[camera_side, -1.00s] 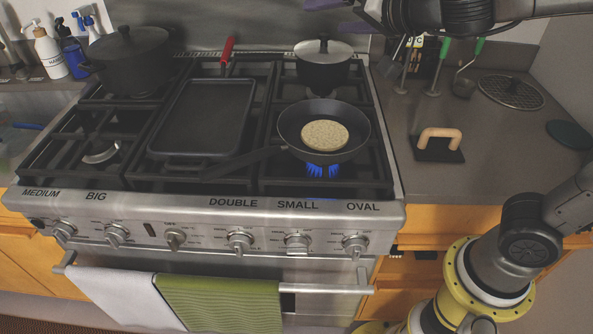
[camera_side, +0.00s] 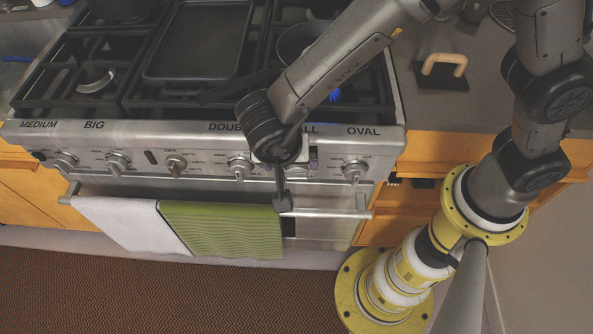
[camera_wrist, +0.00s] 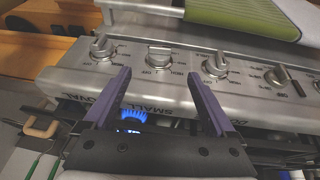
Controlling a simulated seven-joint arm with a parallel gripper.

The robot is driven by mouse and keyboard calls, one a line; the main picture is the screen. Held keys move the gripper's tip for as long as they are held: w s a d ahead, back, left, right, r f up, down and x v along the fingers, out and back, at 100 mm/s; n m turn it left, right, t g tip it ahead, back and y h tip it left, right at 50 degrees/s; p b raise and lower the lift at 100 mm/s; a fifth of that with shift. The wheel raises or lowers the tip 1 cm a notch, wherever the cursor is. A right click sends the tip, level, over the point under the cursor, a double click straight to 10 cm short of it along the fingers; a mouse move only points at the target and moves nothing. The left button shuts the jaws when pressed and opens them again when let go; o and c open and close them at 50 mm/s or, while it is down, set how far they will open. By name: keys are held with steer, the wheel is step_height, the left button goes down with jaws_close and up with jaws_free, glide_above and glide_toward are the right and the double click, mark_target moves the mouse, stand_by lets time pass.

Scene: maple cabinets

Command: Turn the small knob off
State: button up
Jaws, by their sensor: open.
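The small knob (camera_wrist: 158,57) is on the stove's front panel, in the middle of the wrist view, above the upside-down SMALL label. My gripper (camera_wrist: 160,77) is open, with its two purple fingers apart. In the picture the small knob lies between and just beyond the fingertips, and I see no contact.
The oval knob (camera_wrist: 102,47) and the double knob (camera_wrist: 215,65) flank the small knob. A green towel (camera_side: 222,230) and a white towel (camera_side: 120,224) hang on the oven handle (camera_side: 340,214) below the panel. A frying pan (camera_side: 292,42) is partly hidden behind my arm.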

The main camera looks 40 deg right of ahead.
mark_target(297, 176)
steer(key=x, duration=1.3)
steer(key=shift+d+r, duration=0.1)
steer(key=c, duration=1.3)
